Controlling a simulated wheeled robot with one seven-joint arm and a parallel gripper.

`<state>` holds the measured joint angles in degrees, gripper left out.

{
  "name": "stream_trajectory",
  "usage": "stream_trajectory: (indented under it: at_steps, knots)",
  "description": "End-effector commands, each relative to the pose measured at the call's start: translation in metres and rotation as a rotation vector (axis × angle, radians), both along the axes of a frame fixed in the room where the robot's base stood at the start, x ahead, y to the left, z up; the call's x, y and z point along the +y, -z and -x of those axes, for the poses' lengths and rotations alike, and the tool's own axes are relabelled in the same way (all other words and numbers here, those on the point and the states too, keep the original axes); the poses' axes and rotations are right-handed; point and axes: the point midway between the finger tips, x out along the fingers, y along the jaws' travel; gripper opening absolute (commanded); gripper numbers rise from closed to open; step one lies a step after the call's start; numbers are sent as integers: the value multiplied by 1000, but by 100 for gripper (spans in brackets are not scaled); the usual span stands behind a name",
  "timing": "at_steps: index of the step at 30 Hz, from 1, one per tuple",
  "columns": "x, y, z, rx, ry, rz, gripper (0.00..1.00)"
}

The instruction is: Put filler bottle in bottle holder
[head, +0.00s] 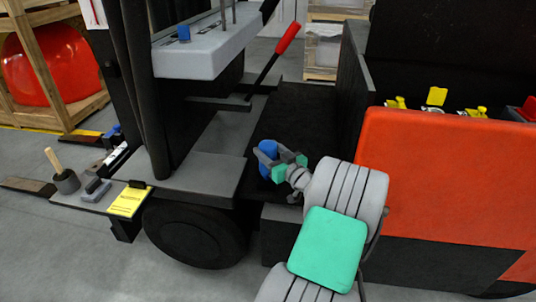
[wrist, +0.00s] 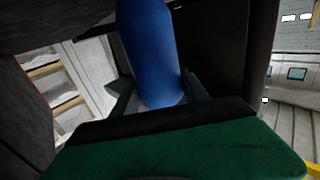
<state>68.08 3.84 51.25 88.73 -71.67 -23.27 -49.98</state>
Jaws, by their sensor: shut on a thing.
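The blue filler bottle (head: 269,148) is held at the end of my arm, in front of the dark floor of the forklift. In the wrist view the bottle (wrist: 152,50) stands tilted slightly between the fingers, and its top runs out of the picture. My gripper (head: 270,160) is shut on the bottle; its fingers (wrist: 155,95) press on both sides of it in the wrist view. I cannot make out the bottle holder in either view.
The forklift's orange body (head: 450,180) stands right of my arm. A grey dashboard (head: 205,52) and a red-handled lever (head: 288,38) are above and beyond the gripper. A grey step (head: 195,178) lies to the left. A side shelf holds a dark wooden-handled tool (head: 67,182) and yellow card (head: 128,201).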

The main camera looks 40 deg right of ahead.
Motion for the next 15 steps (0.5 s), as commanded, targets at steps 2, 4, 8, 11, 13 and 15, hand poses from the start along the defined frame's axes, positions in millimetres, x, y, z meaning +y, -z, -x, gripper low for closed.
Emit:
stream_trajectory:
  at_steps: [2, 4, 8, 11, 13, 15]
  knots:
    - [0, -4, 0, -3, 0, 2, 0]
    - [0, -3, 0, -3, 0, 2, 0]
    - [0, 2, 0, -2, 0, 2, 0]
    - [0, 2, 0, 0, 0, 1, 57]
    - [0, 2, 0, 0, 0, 1, 63]
    - [0, 2, 0, 0, 0, 1, 69]
